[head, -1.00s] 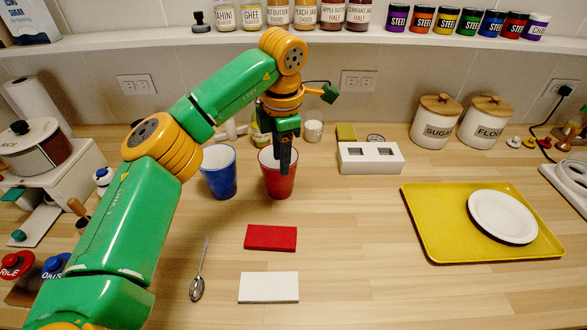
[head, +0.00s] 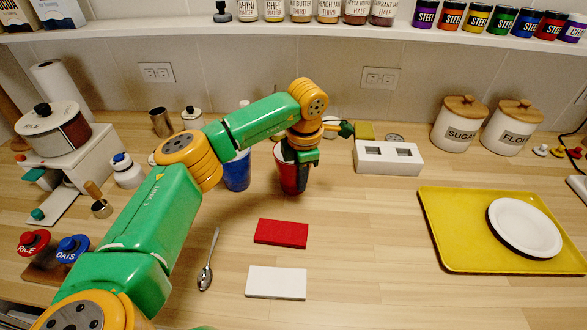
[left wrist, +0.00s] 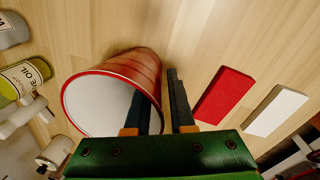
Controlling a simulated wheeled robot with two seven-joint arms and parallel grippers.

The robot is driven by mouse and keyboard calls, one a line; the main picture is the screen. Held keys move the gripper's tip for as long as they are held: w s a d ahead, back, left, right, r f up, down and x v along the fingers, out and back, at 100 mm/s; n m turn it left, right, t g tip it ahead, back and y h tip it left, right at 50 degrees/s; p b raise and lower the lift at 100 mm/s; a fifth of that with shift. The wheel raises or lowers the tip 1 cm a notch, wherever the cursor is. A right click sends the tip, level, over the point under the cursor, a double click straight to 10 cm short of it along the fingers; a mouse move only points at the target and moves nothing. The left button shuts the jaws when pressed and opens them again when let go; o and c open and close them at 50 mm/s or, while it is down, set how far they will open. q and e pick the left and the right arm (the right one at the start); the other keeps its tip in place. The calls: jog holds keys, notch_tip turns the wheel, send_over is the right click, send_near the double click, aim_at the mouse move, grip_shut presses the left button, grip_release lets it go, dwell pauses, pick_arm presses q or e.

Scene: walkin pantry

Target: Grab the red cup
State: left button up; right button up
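The red cup (head: 285,178) stands upright on the wooden counter, right of a blue cup (head: 236,176). My left gripper (head: 301,184) is lowered at the red cup's rim and hides part of it. In the left wrist view, the red cup (left wrist: 140,66) shows its white inside. One finger of my left gripper (left wrist: 156,88) reaches inside the cup and the other is outside, with the cup's wall between them. The fingers are apart, with a gap showing beside the wall. My right gripper is not in view.
A red block (head: 281,233), a white block (head: 277,283) and a spoon (head: 207,262) lie in front. A white socketed block (head: 388,158) stands to the right, and a yellow tray (head: 450,250) with a white plate (head: 524,228) lies further right. Counter between blocks and tray is clear.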

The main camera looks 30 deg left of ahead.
pick_arm(q)
grip_shut()
